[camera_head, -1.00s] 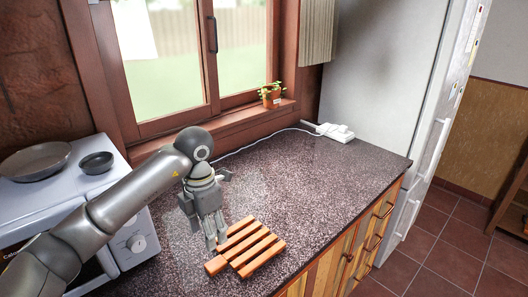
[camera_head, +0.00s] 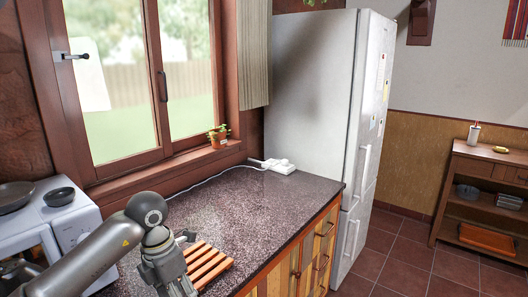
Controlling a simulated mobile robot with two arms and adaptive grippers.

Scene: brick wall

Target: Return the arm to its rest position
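My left arm comes in from the lower left, and its grey gripper (camera_head: 170,277) points down over the counter, just left of the wooden slatted rack (camera_head: 207,265). The gripper's lower end runs to the bottom edge of the picture, so its fingertips are cut off and their opening is unclear. No held object shows. The gripper overlaps the rack's left side in the picture; I cannot tell whether they touch. My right gripper is not in view.
The dark speckled counter (camera_head: 260,198) is clear toward the fridge (camera_head: 312,95). A white power strip (camera_head: 279,166) lies at its back. A wooden shelf (camera_head: 470,186) stands far right.

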